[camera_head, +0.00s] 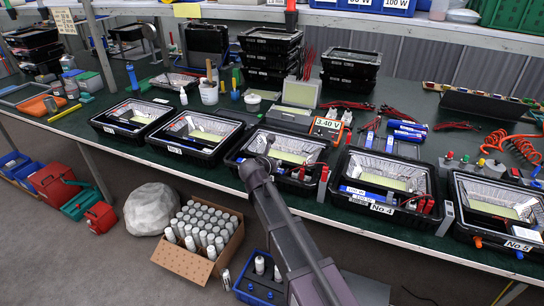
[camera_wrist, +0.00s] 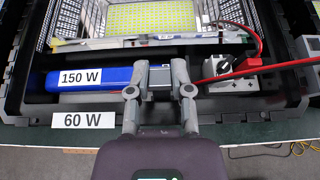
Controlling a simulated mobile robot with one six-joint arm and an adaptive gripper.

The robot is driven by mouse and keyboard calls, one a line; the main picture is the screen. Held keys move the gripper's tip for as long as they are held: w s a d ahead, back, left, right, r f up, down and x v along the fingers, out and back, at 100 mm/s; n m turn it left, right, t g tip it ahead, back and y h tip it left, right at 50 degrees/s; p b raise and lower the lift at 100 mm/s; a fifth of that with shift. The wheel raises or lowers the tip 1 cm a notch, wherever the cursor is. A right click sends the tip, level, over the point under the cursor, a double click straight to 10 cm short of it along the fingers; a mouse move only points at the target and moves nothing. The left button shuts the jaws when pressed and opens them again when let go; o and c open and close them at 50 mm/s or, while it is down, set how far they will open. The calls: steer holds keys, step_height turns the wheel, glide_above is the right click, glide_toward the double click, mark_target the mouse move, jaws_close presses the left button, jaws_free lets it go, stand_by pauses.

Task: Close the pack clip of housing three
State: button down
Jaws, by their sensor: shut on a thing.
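Housing three (camera_head: 284,150) is an open black floodlight case, third from the left in the head view, with a silver reflector and yellow LED panel. Its black rim (camera_wrist: 25,118) fills the wrist view. A blue battery pack (camera_wrist: 105,76) labelled 150 W lies along its near side, left of my gripper (camera_wrist: 160,74). My gripper is shut on a small grey piece, apparently the pack clip (camera_wrist: 160,82), at the pack's right end. The fingers partly hide the clip, so its exact position is unclear. In the head view my arm covers part of the housing's front.
A grey terminal block (camera_wrist: 232,78) with a black lever and red wires sits right of my gripper. A 60 W label (camera_wrist: 83,120) is on the front rim. Housing No.4 (camera_head: 385,190) stands to the right. A voltmeter (camera_head: 326,127) reading 3.40 V stands behind.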

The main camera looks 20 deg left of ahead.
steer(key=w+g+p, duration=0.1)
steer(key=p, duration=0.1)
steer(key=w+g+p, duration=0.1)
steer(key=g+p, duration=0.1)
steer(key=shift+g, duration=0.3)
steer(key=shift+w+f+g+p, duration=0.25)
steer(key=shift+g+p, duration=0.15)
steer(key=shift+g, duration=0.2)
steer(key=shift+w+f+g+p, duration=0.1)
steer(key=shift+w+g+p, duration=0.15)
steer(key=shift+g+p, duration=0.25)
steer(key=g, duration=0.1)
steer(key=w+f+g, duration=0.1)
steer(key=g, duration=0.1)
steer(key=shift+w+d+f+g+y, duration=0.1)
steer(key=shift+f+g+y, duration=0.15)
steer(key=shift+g+y, duration=0.05)
steer(key=shift+w+d+f+g, duration=0.1)
steer(key=shift+f+g, duration=0.4)
steer(key=shift+g, duration=0.7)
steer(key=c, duration=0.5)
jaws_free()
